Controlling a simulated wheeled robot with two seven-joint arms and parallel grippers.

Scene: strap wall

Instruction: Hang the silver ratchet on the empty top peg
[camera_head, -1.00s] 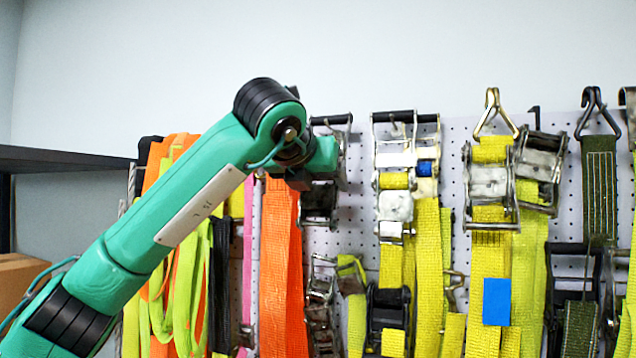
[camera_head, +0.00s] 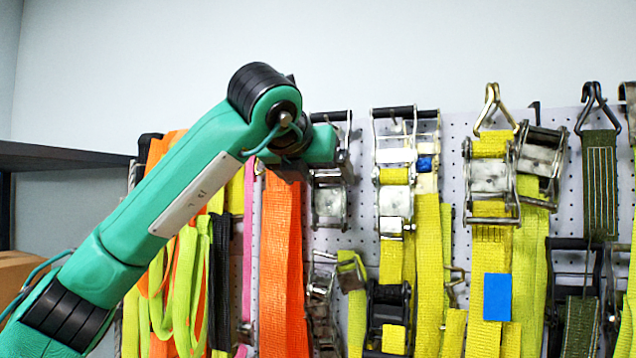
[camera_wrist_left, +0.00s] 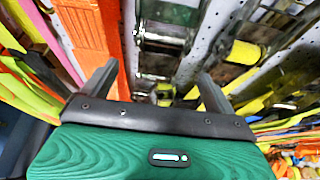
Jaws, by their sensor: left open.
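A silver ratchet (camera_head: 329,203) with a black handle bar hangs upright at the top left of the pegboard, just right of the orange strap. My left gripper is in front of its upper part, mostly hidden behind my green wrist in the head view. In the left wrist view the left gripper (camera_wrist_left: 155,80) is open, its two fingers apart, with metal ratchet parts (camera_wrist_left: 165,45) beyond and between them. I cannot tell whether the fingers touch anything. The peg behind the ratchet is hidden. My right gripper is not in view.
An orange strap (camera_head: 282,260) hangs close to the left of the ratchet. Another silver ratchet (camera_head: 394,200) with yellow webbing hangs to its right. Lower ratchets (camera_head: 322,290) hang beneath. A dark shelf (camera_head: 65,158) juts in at left. The wall above the pegboard is clear.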

